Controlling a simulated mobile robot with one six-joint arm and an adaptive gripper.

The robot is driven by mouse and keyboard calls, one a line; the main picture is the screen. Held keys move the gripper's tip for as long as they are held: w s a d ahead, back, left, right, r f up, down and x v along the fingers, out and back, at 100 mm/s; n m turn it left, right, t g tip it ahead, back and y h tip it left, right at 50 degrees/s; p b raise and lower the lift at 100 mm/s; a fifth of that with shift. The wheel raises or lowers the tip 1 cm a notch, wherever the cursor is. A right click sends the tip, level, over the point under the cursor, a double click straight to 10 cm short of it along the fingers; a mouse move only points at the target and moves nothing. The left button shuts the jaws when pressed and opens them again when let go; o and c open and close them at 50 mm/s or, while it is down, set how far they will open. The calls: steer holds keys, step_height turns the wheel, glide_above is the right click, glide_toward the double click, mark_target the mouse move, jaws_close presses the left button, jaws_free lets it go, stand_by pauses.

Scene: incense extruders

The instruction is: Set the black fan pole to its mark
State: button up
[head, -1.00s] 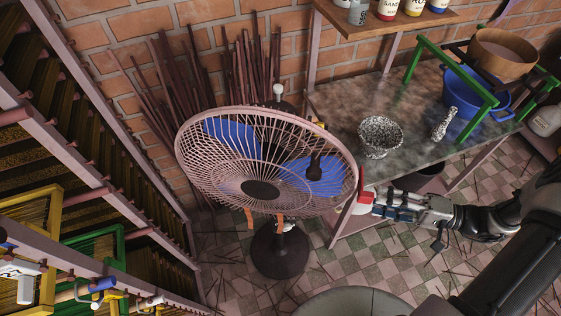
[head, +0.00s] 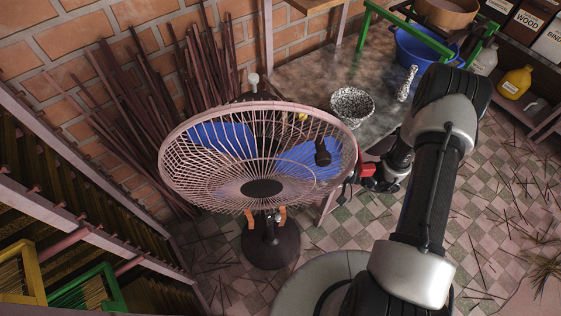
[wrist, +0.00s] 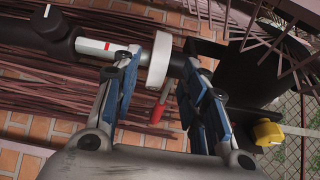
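The fan (head: 258,160) stands on a round black base (head: 272,243); its tilted cage hides most of the pole in the head view. In the wrist view, the black pole (wrist: 68,35) runs sideways, with a pale section bearing a red stripe (wrist: 105,47). A white collar (wrist: 159,62) is around it, with a red lever (wrist: 158,112) hanging below. My gripper (wrist: 158,75) is open, one blue-padded finger on each side of the collar; I cannot tell whether either touches. In the head view, my gripper (head: 366,176) is at the cage's right edge, partly hidden.
A yellow knob (wrist: 268,133) and the dark motor housing (wrist: 235,75) are right of my fingers. Bundled sticks (head: 150,110) lean on the brick wall behind the fan. A bench with a speckled mortar (head: 352,104) stands behind right. A rack (head: 65,215) is at left.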

steer(key=shift+w+a, duration=0.2)
steer(key=shift+a, duration=0.85)
steer(key=shift+w+a, duration=0.2)
steer(key=shift+a, duration=0.85)
jaws_close()
